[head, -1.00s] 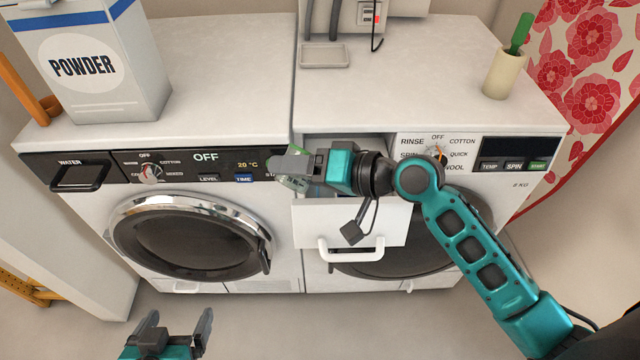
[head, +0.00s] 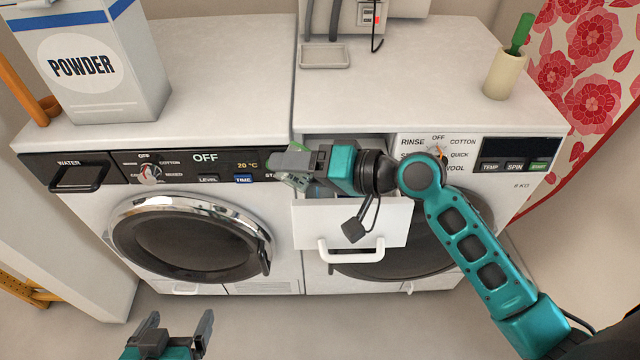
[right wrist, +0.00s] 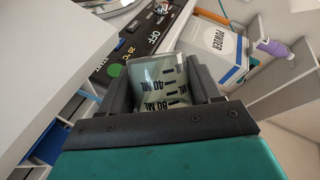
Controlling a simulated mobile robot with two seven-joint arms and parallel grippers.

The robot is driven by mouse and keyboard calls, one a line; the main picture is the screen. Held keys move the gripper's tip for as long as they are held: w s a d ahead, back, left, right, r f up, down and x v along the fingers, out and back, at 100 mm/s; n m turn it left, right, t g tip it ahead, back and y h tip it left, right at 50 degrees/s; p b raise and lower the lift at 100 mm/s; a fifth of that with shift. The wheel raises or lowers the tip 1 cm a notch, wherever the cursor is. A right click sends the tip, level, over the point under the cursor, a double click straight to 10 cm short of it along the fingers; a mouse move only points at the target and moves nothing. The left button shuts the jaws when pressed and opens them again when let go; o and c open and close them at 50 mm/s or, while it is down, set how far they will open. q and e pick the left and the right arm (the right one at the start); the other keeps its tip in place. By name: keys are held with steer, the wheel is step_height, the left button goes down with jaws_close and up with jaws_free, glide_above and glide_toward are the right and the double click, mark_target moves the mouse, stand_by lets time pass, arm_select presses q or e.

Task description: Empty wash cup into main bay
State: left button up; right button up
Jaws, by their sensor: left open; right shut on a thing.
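The wash cup (right wrist: 160,72) is clear, with black 40 ML and 80 ML marks. My right gripper (head: 292,164) is shut on it, over the left part of the open drawer (head: 325,222) of the right machine. In the head view only greenish parts of the cup show around the fingers. Its exact tilt and contents cannot be told. The main bay cannot be made out, since my right gripper and arm cover most of the drawer's inside. My left gripper (head: 178,330) is open and empty, low in front of the left machine.
The drawer front has a white handle (head: 350,250). A powder box (head: 100,70) stands on the left machine. A beige holder with a green-handled brush (head: 505,72) stands on the right machine. A shallow tray (head: 325,56) lies at the back. The floor ahead is clear.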

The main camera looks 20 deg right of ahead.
arm_select(q)
steer(key=shift+w+d+f+b, duration=0.1)
steer(key=shift+d+f+b, duration=0.1)
steer(key=shift+b, duration=0.25)
arm_select(e)
steer(key=shift+w+d+r+m+y, duration=0.15)
steer(key=shift+r+m+y, duration=0.45)
steer(key=shift+m, duration=0.4)
stand_by(1.3)
arm_select(q)
steer(key=shift+w+d+f+b, duration=0.1)
steer(key=shift+d+b, duration=0.05)
steer(key=shift+b, duration=0.2)
arm_select(e)
steer(key=shift+w+d+r+m+y, duration=0.2)
steer(key=shift+w+d+m+y, duration=0.15)
steer(key=shift+m, duration=0.25)
stand_by(0.7)
steer(key=shift+d+f+m+y, duration=0.2)
steer(key=shift+f+m+y, duration=0.2)
steer(key=shift+m, duration=0.2)
stand_by(0.8)
